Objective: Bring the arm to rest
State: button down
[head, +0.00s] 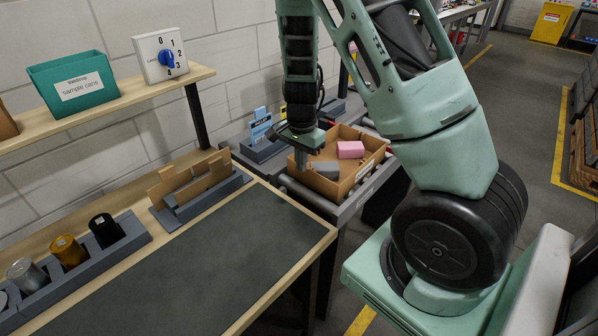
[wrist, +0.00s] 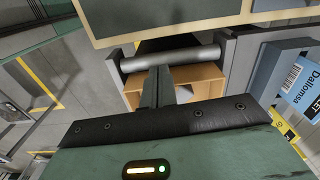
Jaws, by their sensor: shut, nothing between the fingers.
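My arm, pale green and black, reaches over from the right in the head view. My gripper (head: 300,160) points down at the left edge of an open cardboard box (head: 368,177) on the grey roller stand. In the wrist view the fingers of my gripper (wrist: 158,75) are together and empty. Whether the fingers touch the box cannot be told.
The box holds a pink block (head: 350,149) and a grey block (head: 325,169). A workbench (head: 215,255) with a dark mat stands at left, with a can rack (head: 85,262) and cardboard pieces in a holder (head: 190,188). A shelf (head: 100,108) carries a green bin (head: 73,84) and dial box (head: 160,54).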

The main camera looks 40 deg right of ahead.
jog(key=shift+r, duration=0.25)
jog(key=s+a+r+n+y+b, duration=0.1)
jog(key=s+a+r+n, duration=0.15)
jog(key=a, duration=0.45)
jog(key=s+a+r+n, duration=0.1)
jog(key=a+n, duration=0.3)
jog(key=a, duration=0.2)
jog(key=s+a+r+n+y+b, duration=0.1)
jog(key=a+r+n, duration=0.1)
jog(key=a+n, duration=0.35)
jog(key=s+a+r+n, duration=0.2)
jog(key=s+a+n, duration=0.4)
jog(key=s, duration=0.2)
jog(key=s+a+r+n+h+b, duration=0.1)
jog(key=s+a+r+n, duration=0.2)
jog(key=s+a+n, duration=0.3)
jog(key=s, duration=0.3)
jog(key=shift+s+a, duration=0.15)
jog(key=shift+a, duration=0.1)
jog(key=shift+r, duration=0.1)
